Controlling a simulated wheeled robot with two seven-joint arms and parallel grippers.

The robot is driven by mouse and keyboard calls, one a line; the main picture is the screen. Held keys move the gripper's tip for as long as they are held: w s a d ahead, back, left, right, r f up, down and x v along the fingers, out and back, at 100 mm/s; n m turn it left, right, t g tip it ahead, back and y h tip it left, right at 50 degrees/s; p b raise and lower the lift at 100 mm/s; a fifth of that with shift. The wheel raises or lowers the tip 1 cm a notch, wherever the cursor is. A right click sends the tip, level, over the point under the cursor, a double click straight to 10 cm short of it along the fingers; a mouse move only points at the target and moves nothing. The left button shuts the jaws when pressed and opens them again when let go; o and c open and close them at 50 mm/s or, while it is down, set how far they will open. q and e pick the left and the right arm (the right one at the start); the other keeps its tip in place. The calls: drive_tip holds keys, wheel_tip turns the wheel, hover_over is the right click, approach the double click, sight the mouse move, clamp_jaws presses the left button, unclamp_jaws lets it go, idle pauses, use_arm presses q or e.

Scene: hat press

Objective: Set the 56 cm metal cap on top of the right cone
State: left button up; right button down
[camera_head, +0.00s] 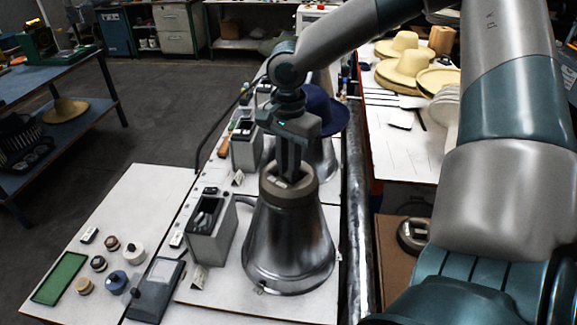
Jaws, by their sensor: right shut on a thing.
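A taupe-grey round cap (288,194) is at the top of the near shiny metal cone (289,250). It looks level and seems to touch the cone's top; a small gap could not be made out. Small pale labels show on its upper face. My right gripper (291,177) reaches down from above, shut on the cap, its fingers at the middle of its top. The fingertips are partly hidden inside the cap's top. A second metal cone (324,158) stands behind, with a dark blue hat (325,110) on it, partly hidden by my wrist. My left gripper is not in view.
Grey control boxes (210,230) stand left of the cones. Several small round pieces (133,254), a green tray (60,278) and a dark device (157,290) lie on the white table (150,190). Straw hats (407,64) lie on the right table. A dark rail (356,220) runs between.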

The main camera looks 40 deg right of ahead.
idle(0.3)
idle(0.4)
drive_tip(key=c, duration=1.6)
unclamp_jaws()
drive_tip(key=shift+c, duration=0.2)
drive_tip(key=shift+s+f, duration=0.1)
drive_tip(key=shift+r+p, duration=2.8)
drive_tip(key=shift+r, duration=1)
drive_tip(key=shift+a+f, duration=0.1)
